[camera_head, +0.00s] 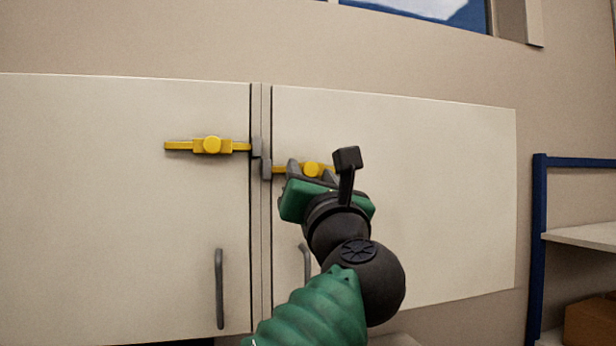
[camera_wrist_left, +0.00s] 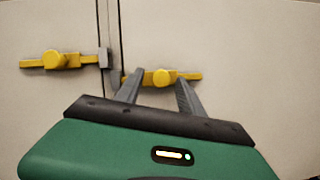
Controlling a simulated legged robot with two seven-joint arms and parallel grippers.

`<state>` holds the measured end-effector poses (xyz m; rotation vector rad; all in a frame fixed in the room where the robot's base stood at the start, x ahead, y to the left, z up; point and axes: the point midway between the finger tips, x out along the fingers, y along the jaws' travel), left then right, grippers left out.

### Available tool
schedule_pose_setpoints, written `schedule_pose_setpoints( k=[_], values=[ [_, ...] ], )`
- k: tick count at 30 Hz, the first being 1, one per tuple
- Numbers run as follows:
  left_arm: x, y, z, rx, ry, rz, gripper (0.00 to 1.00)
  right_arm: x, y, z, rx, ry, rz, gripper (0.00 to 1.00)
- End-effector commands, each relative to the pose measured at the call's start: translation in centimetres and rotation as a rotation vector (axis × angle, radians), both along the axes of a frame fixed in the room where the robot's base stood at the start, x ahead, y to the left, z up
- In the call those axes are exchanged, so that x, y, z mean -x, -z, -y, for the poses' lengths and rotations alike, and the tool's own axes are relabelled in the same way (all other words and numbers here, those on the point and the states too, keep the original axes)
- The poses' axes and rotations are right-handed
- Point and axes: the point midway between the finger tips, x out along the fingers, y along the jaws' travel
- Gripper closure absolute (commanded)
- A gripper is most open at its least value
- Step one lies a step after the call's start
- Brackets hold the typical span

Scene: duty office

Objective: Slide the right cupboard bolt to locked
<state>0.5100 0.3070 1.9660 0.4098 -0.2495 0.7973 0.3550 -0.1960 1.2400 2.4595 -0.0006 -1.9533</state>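The right cupboard bolt (camera_head: 311,169) is yellow with a round knob and sits on the right door (camera_head: 430,190). Its left end is close to a grey catch (camera_head: 266,169) at the door seam; I cannot tell whether it enters it. My left gripper (camera_head: 309,174) is in front of this bolt and covers part of it in the head view. In the left wrist view its two grey fingers (camera_wrist_left: 159,80) are apart, one on each side of the knob (camera_wrist_left: 161,76). Contact with the knob cannot be told. My right gripper is not in view.
A second yellow bolt (camera_head: 211,145) is on the left door (camera_head: 110,210), its right end at another grey catch (camera_head: 256,147). Dark vertical handles (camera_head: 219,288) are lower on the doors. A blue-framed shelf (camera_head: 538,240) stands at the right.

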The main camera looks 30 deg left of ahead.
Motion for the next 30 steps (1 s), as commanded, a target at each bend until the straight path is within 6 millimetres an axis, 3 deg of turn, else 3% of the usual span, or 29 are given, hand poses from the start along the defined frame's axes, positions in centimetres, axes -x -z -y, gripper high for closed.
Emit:
schedule_pose_setpoints(
  k=[6,10,21,30],
  values=[
    [0.2,0.1,0.1,0.0,0.002,0.001,0.55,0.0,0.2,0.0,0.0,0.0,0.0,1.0],
    [1.1,1.1,1.1,0.002,0.004,0.002,0.55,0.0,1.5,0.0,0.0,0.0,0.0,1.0],
    [7.9,5.2,7.9,0.0,0.005,0.001,0.55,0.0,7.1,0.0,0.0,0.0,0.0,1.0],
    [10.9,6.4,11.0,-0.001,0.001,-0.002,0.55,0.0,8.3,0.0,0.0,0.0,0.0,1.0]
  ],
)
